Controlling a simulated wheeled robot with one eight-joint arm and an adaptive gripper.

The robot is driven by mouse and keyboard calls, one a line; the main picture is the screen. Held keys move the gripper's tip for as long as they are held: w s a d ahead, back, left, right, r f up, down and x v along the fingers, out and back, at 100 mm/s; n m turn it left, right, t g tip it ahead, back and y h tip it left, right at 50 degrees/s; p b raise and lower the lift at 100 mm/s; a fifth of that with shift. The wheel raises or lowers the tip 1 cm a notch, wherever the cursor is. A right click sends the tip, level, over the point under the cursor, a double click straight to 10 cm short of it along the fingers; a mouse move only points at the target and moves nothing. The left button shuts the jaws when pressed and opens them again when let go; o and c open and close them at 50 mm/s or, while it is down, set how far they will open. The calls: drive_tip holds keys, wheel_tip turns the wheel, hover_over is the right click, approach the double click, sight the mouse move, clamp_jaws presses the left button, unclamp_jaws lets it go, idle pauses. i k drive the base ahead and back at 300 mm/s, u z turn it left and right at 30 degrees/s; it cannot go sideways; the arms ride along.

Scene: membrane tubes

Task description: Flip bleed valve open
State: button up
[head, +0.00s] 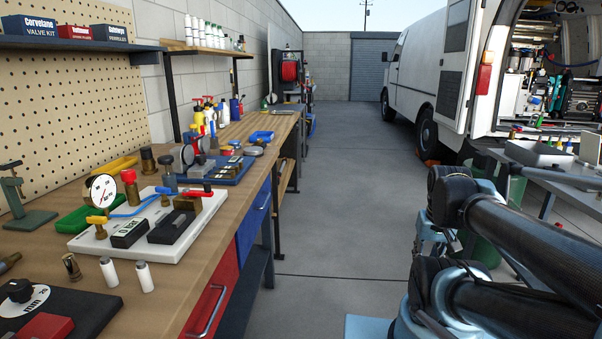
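A white test board (85,243) lies on the wooden workbench at the left. It bears a round pressure gauge (102,191), a small brass valve with a yellow handle (97,220), a brass valve with a red lever (196,193), a blue lever (165,191), and two dark box units. No label marks the bleed valve, so I cannot tell which of these it is. The handles look roughly level, but their exact angle is too small to judge. My arm is folded at the lower right, well away from the board. I cannot make out my gripper's fingers.
The workbench (60,181) also holds white cylinders (144,277), a dark dial base (60,317), a green tray (78,220) and a blue tray (222,176) with fittings. The concrete aisle (335,220) is clear. A grey table (545,155) and white van (437,70) stand right.

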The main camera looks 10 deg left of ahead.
sight(164, 191)
drive_tip(key=k, duration=0.5)
drive_tip(key=u, duration=0.5)
drive_tip(key=i, duration=0.4)
drive_tip(key=u, duration=0.45)
